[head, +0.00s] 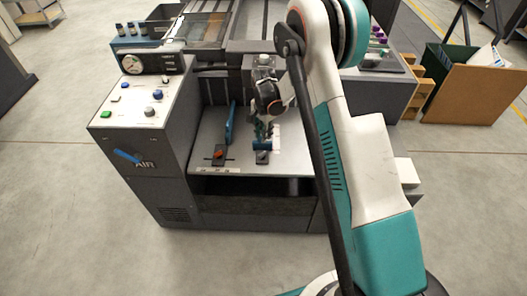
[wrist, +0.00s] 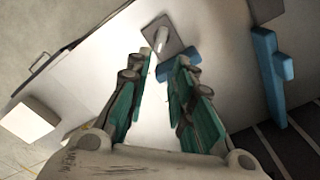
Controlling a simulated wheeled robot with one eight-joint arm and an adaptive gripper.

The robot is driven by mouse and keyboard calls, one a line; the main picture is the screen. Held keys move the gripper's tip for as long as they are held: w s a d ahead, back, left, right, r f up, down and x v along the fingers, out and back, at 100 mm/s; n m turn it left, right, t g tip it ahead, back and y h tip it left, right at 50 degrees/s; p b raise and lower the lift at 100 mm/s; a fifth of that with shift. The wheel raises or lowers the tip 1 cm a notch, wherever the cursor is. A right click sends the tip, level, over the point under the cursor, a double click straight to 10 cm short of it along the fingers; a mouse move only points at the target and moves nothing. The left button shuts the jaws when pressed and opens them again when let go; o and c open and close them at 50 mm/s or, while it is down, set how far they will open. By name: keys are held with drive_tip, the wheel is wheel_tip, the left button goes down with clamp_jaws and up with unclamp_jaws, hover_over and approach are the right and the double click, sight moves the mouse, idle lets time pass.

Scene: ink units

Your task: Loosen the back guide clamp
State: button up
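A small dark clamp block (head: 262,157) sits on the pale table in the head view, just below my gripper (head: 262,132). In the wrist view this clamp appears as a grey square plate with a pale upright lever (wrist: 161,40), just beyond my fingertips. A short blue guide (head: 262,145) lies beside it; it also shows in the wrist view (wrist: 180,66), partly behind a finger. My gripper (wrist: 165,60) is open, with nothing between its teal fingers. I cannot tell whether a fingertip touches the lever.
Another blue guide (head: 229,123) stands to the left, with a red-knobbed clamp (head: 219,154) near it. The pale table (head: 205,135) is bare between the guides.

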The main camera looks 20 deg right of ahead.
sight(263, 153)
wheel_tip(263, 153, down, 11)
drive_tip(key=b, duration=0.3)
clamp_jaws()
